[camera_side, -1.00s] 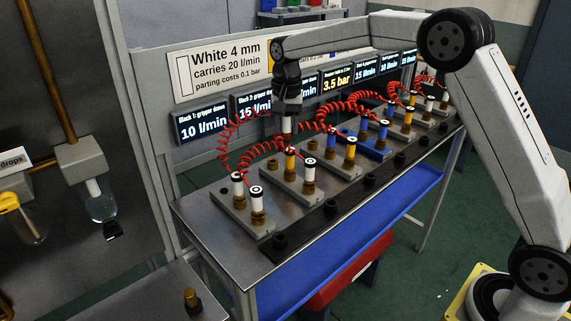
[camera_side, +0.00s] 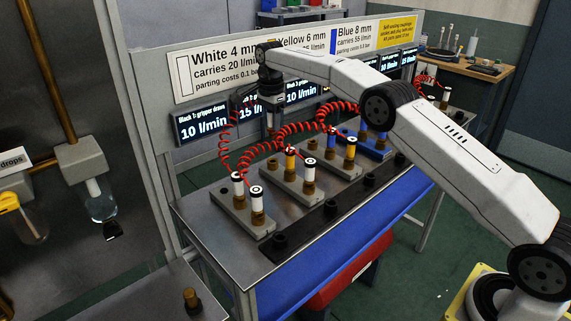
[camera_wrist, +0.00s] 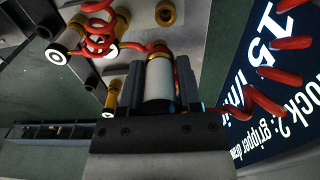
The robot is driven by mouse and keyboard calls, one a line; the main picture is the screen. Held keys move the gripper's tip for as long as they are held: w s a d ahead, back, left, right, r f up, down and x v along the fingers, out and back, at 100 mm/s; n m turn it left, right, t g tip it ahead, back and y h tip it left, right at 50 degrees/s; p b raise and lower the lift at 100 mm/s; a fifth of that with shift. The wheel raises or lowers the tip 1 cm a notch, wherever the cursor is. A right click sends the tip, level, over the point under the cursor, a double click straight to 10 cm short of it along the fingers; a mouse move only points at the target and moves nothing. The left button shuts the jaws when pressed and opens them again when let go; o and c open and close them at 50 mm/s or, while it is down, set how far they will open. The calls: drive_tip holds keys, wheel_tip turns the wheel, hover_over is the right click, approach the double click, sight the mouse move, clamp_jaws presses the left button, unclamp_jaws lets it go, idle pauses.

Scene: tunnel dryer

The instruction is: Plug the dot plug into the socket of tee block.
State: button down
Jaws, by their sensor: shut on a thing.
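My gripper (camera_side: 271,108) is shut on a white plug (camera_side: 271,122), held upright above the rear of the bench blocks. The wrist view shows the same white plug (camera_wrist: 160,78) between both dark jaws (camera_wrist: 158,90), with a red coiled hose beside it. The plug's end marking is hidden, so I cannot tell whether it has a dot. An empty-looking brass socket (camera_wrist: 165,13) shows beyond the plug, apart from it. Several grey blocks with brass sockets stand on the bench, including the front one (camera_side: 235,222); I cannot tell which is the tee block.
A blue block (camera_side: 372,150) stands farther right. Display panels (camera_side: 202,125) line the wall close behind my gripper. A dark rail (camera_side: 300,236) runs along the front.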

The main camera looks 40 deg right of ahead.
drive_tip(key=shift+w+d+f+m, duration=0.3)
drive_tip(key=shift+w+f+m, duration=0.15)
drive_tip(key=shift+m, duration=0.55)
drive_tip(key=shift+f, duration=0.3)
drive_tip(key=shift+f, duration=2.65)
drive_tip(key=shift+f, duration=1.6)
drive_tip(key=shift+c, duration=1)
unclamp_jaws()
drive_tip(key=shift+r, duration=0.15)
